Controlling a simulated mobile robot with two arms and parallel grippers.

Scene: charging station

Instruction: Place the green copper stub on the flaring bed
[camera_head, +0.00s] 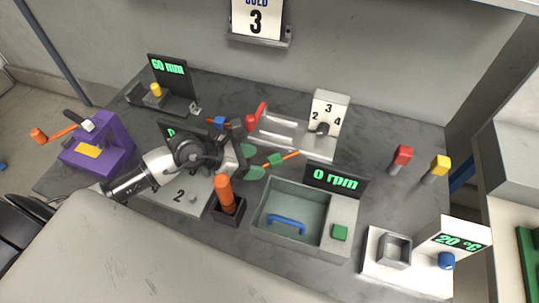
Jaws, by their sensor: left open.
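The green copper stub (276,160), a thin orange rod with a green block on it, lies tilted just right of my left gripper (252,161), in front of the pale metal bed. My left gripper is open, its two greenish finger pads pointing right. The stub's left end shows close to the gap between the pads; I cannot tell whether they touch it. The pale bed (288,143), with a red handle and a numbered dial block, may be the flaring bed; no label confirms this. My right gripper is not in view.
A blue-marked rod (220,123) lies behind my left arm. A black holder with an orange handle (224,194) and a grey basin (306,192) stand in front. A purple device (98,147) is left. Red (402,156) and yellow (439,165) pieces stand right, with bare table around them.

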